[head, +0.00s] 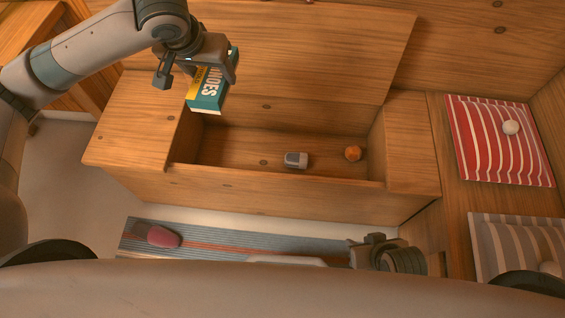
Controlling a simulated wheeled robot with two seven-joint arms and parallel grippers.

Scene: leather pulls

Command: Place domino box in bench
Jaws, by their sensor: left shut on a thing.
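The domino box (209,91), teal and yellow with white lettering, is held by my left gripper (198,70). It hangs tilted above the left end of the bench's open compartment. The wooden bench (270,197) has its lid (300,60) raised at the back. Inside the compartment lie a small grey and white object (296,160) and an orange ball-like object (352,153). My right gripper (363,245) is low in front of the bench, near the striped rug; its fingers are too unclear to judge.
A red striped cushion (500,140) and a grey striped cushion (520,245) lie on the wooden seat at right, each with a pale round object on it. A pink slipper-like object (157,235) lies on the striped rug (215,239). The compartment's left part is clear.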

